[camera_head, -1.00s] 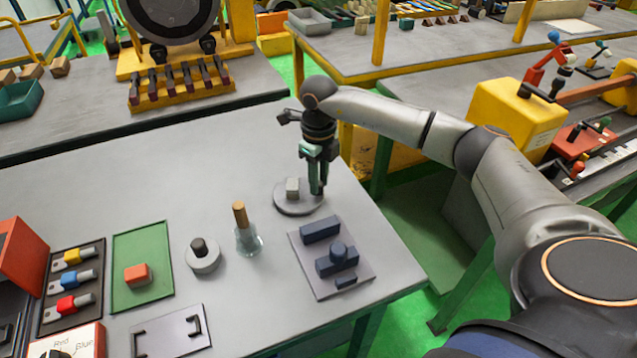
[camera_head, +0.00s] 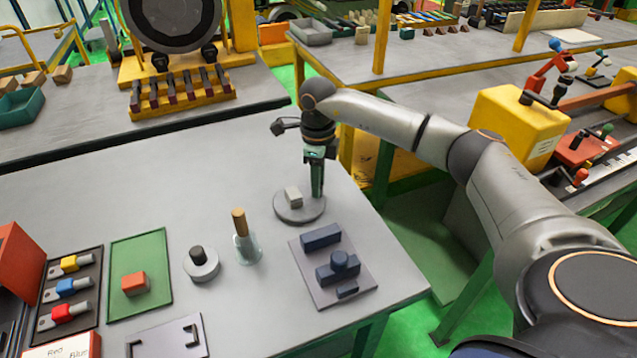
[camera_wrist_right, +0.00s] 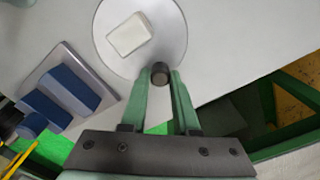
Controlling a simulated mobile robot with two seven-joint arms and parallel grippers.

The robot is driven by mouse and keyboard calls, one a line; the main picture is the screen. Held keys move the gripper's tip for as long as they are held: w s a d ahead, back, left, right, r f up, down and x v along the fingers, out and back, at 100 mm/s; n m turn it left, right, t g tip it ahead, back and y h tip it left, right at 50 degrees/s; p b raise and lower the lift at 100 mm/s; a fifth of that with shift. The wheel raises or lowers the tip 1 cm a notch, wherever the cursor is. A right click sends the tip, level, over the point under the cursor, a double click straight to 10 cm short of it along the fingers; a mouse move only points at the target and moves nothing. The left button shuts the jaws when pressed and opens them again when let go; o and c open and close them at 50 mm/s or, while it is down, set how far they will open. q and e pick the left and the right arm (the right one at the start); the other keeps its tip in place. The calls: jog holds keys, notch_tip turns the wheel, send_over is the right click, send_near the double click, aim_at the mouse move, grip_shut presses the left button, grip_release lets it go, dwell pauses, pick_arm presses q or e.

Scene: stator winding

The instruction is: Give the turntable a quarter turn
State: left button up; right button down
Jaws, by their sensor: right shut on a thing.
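The turntable (camera_head: 290,214) is a round grey disc on the table, with a pale block (camera_head: 293,196) on top. In the right wrist view the disc (camera_wrist_right: 165,60) fills the top middle, with the white block (camera_wrist_right: 130,34) on it. My right gripper (camera_head: 318,194) points down at the disc's right edge. In the right wrist view its green fingers (camera_wrist_right: 161,84) are shut around a dark round peg (camera_wrist_right: 160,70) at the disc's rim. My left gripper is in neither view.
A grey plate with dark blue blocks (camera_head: 322,236) lies near the turntable. A bottle with a wooden top (camera_head: 247,246), a round grey piece with a dark knob (camera_head: 201,264) and a green mat (camera_head: 155,298) are further left. The table's right edge is close.

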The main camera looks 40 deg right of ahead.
dwell(0.6)
jog(key=c, duration=0.7)
grip_release()
jog(key=shift+o, duration=0.2)
jog(key=shift+r, duration=0.15)
notch_tip(320, 180, up, 12)
jog(key=shift+r, duration=0.15)
